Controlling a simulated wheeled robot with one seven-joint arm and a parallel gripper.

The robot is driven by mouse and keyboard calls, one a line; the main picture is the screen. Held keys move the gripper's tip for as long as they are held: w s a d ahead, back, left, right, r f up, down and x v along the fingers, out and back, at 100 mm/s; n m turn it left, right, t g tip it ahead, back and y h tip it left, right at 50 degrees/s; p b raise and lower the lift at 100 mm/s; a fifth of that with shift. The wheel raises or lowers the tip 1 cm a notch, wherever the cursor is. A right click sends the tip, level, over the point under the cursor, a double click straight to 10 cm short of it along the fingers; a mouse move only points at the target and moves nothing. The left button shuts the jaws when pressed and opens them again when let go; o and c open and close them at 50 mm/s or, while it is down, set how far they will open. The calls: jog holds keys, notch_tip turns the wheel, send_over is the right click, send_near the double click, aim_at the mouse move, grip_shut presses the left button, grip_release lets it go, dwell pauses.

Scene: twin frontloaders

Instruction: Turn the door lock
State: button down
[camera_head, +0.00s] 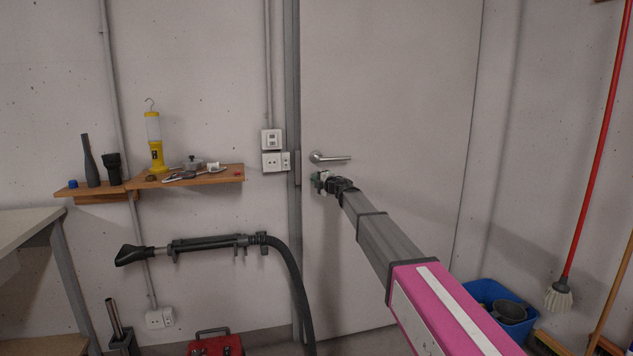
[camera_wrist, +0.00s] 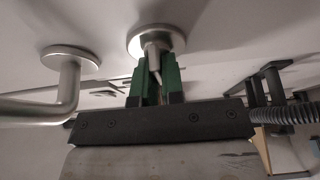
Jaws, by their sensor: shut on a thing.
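The grey door (camera_head: 400,100) is closed in its frame. Its lever handle (camera_head: 330,158) sits at the left edge of the door, and it also shows at the left of the wrist view (camera_wrist: 66,75). The door lock (camera_wrist: 156,40), a round silver plate with a small turn piece, is below the handle. My gripper (camera_head: 322,182) is at the lock in the head view, hiding most of it. In the wrist view, the green fingers of my gripper (camera_wrist: 156,78) are shut on the lock's turn piece.
A wooden shelf (camera_head: 215,177) with tools and a yellow lamp (camera_head: 155,140) is on the wall at left. A vacuum hose (camera_head: 290,270) hangs below it. A blue bin (camera_head: 490,295) and a red-handled mop (camera_head: 597,150) stand at right.

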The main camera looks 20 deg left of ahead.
dwell(0.4)
jog(key=c, duration=1.2)
grip_release()
jog(key=shift+c, duration=0.2)
jog(key=v, duration=1)
jog(key=shift+s+d, duration=0.25)
jog(key=shift+d, duration=0.05)
